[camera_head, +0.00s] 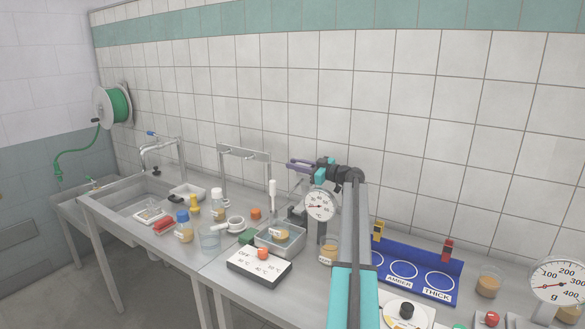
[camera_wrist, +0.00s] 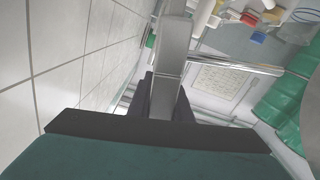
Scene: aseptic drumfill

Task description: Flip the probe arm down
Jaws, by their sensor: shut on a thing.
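My gripper (camera_wrist: 166,100) is shut on a flat grey metal bar, which looks like the probe arm (camera_wrist: 175,50). The bar runs away from between the dark fingers in the wrist view. In the head view, my gripper (camera_head: 299,165) is raised beside the wall, above and left of a round white dial (camera_head: 319,205). The bar's far end and its hinge cannot be made out. A jar (camera_head: 328,252) of tan liquid stands below the dial, partly behind my arm.
A metal bath (camera_head: 279,240) with a jar and an upright white stick (camera_head: 272,197) stands left of the dial. In front is a white temperature panel (camera_head: 259,267). A blue sorting rack (camera_head: 417,272) is at right. The tiled wall (camera_head: 430,130) is close behind.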

